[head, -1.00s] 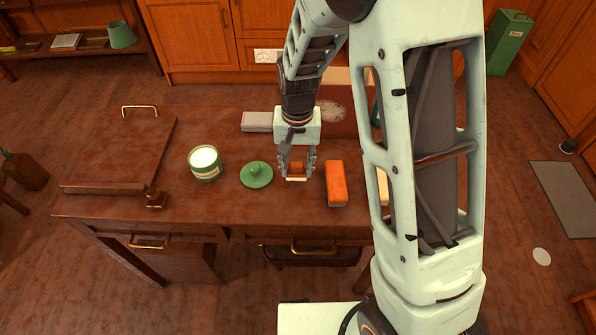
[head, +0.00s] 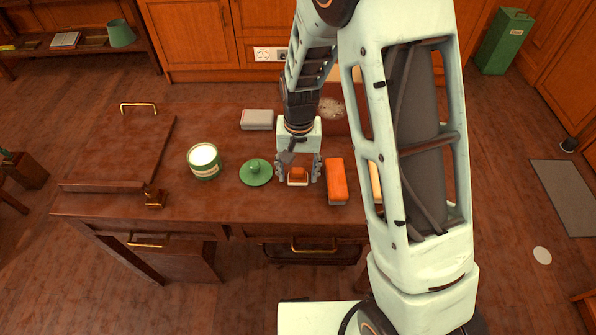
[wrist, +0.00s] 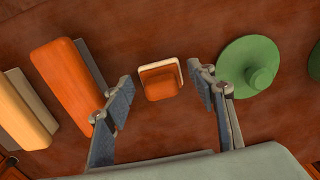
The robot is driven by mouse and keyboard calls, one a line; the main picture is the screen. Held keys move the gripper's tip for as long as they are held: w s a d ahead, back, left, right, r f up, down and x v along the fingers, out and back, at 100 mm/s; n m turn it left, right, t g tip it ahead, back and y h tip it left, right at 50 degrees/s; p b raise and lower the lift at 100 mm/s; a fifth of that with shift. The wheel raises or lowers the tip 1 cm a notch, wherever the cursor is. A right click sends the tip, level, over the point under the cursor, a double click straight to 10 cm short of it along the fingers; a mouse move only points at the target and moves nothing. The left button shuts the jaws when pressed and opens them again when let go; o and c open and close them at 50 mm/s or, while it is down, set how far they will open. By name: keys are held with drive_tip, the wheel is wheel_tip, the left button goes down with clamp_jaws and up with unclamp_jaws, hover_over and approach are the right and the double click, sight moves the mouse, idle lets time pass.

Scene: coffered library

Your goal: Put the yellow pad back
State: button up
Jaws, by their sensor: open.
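A small orange block with a pale base (head: 298,177) is on the desk between the fingers of my gripper (head: 299,170). In the wrist view, the block (wrist: 160,82) shows clear gaps to both fingertips of my open gripper (wrist: 162,88). A pale yellow block (head: 376,182) lies at the right, partly hidden behind my arm in the head view. It shows at the far left of the wrist view (wrist: 22,112). I cannot tell for certain which block is the yellow pad.
A longer orange block with a grey underside (head: 336,180) lies just right of my gripper. A green knobbed lid (head: 256,173) and an open green tin (head: 205,162) stand to the left. A grey block (head: 257,120) lies behind. The front left of the desk (head: 190,215) is clear.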

sight(298, 171)
wheel_tip(298, 171, up, 12)
drive_tip(key=p, duration=0.1)
drive_tip(key=shift+r+p, duration=0.2)
drive_tip(key=shift+p, duration=0.1)
idle(0.5)
